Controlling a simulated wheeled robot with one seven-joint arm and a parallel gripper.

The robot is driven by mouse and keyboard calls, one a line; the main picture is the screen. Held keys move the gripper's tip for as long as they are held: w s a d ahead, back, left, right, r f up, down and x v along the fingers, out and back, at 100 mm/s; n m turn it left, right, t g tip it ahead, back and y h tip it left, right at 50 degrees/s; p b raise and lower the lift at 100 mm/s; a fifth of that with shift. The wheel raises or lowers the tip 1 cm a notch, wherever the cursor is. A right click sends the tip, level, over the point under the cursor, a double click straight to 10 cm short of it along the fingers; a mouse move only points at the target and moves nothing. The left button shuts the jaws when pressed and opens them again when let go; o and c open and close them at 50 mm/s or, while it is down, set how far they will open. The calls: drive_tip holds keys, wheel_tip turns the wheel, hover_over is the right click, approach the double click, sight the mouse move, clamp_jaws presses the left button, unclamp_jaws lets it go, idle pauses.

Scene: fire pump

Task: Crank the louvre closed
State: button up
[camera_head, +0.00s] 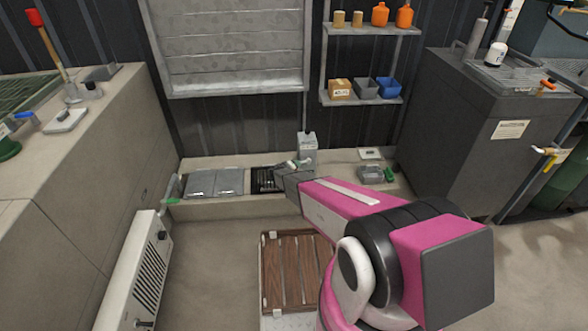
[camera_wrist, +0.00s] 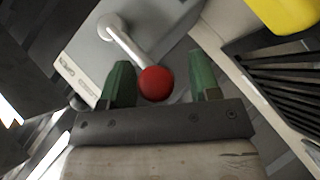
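The crank is a pale arm (camera_wrist: 128,42) on a grey box, ending in a red ball knob (camera_wrist: 155,83) in the wrist view. My gripper (camera_wrist: 160,80) is open, with its two green fingertips on either side of the knob. Gaps show between the knob and both fingers. In the head view my gripper (camera_head: 289,168) is low by the wall, beside the small grey box (camera_head: 308,145); the crank is not clearly visible there. The louvre (camera_head: 235,48) is a wide grey slatted panel on the wall; its slats look nearly flat, but their exact angle is unclear.
A low ledge (camera_head: 215,209) carries grey plates (camera_head: 215,182) and a dark grate (camera_head: 264,180). A grey tray (camera_head: 370,174) is to the right. A slatted wooden pallet (camera_head: 290,270) lies on the floor. A dark cabinet (camera_head: 465,130) stands right. A yellow thing (camera_wrist: 285,12) shows in the wrist view.

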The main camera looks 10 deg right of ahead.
drive_tip(key=v, duration=1)
drive_tip(key=shift+s+a, duration=0.25)
drive_tip(key=shift+r, duration=0.1)
drive_tip(key=s+d+r+m+g, duration=0.4)
drive_tip(key=s+d+r+g, duration=0.3)
drive_tip(key=s+d+r, duration=0.7)
drive_tip(key=s+r+g+y, duration=0.3)
drive_tip(key=s+r+y, duration=0.4)
drive_tip(key=s+r, duration=0.4)
drive_tip(key=s, duration=0.4)
drive_tip(key=shift+s+a+r+m+y, duration=0.2)
drive_tip(key=shift+s+a+m+y, duration=0.2)
drive_tip(key=shift+c, duration=0.4)
